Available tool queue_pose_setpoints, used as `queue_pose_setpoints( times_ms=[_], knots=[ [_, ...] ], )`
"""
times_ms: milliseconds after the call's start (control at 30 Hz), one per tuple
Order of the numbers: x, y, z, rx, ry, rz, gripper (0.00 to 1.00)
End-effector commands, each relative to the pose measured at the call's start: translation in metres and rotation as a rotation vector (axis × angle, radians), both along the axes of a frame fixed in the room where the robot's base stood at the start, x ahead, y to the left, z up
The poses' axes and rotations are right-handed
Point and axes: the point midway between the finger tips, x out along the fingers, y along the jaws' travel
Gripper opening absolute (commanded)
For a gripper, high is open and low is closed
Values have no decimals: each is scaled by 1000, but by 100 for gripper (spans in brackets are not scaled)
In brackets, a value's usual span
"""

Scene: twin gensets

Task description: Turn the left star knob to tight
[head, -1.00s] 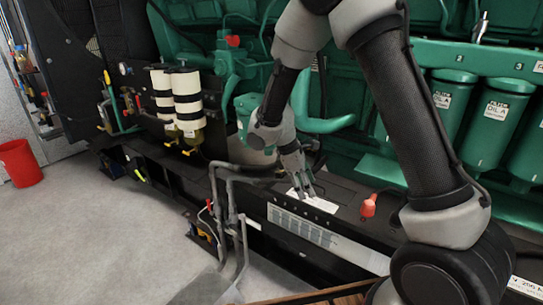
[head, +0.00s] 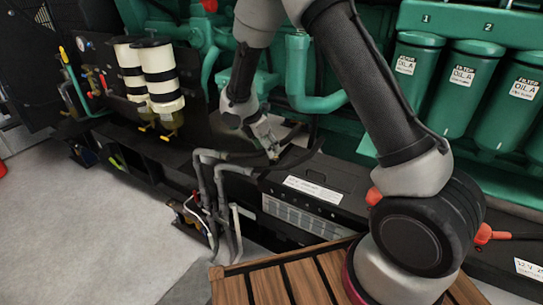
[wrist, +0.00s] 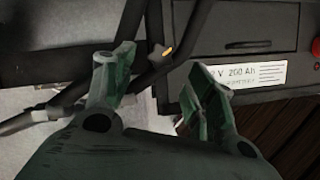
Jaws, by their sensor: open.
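A small dark grey star knob (wrist: 158,52) with an orange mark shows in the wrist view, among dark hoses beside the black battery. In that picture it lies between the tips of my gripper (wrist: 160,70), whose two fingers are spread apart and empty. I cannot tell how far the knob is from the fingertips. In the head view my gripper (head: 273,150) points down by the left end of the battery box, near the grey pipes. The knob is not clear there, being small or hidden by the fingers.
The black battery (head: 330,180) has a white label and red terminal caps (head: 374,196). Grey bent pipes (head: 215,190) rise at its left. Green oil filters (head: 460,85) stand at right, white-and-black canisters (head: 160,75) at left. A wooden slatted surface (head: 290,280) is in front.

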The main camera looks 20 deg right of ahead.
Motion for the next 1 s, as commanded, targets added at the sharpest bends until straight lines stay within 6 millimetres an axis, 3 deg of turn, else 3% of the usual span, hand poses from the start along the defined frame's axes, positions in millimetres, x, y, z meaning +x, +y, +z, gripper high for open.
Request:
queue_pose_setpoints(
  times_ms=[300, 700, 733, 933, 1000],
  knots=[
    [7, -20, -49, -1, 3, -5, 56],
    [10, -23, -60, 1, 1, -4, 56],
    [10, -23, -60, 1, 1, -4, 54],
    [10, -23, -60, 1, 1, -4, 17],
    [10, -23, -60, 1, 1, -4, 10]
  ],
)
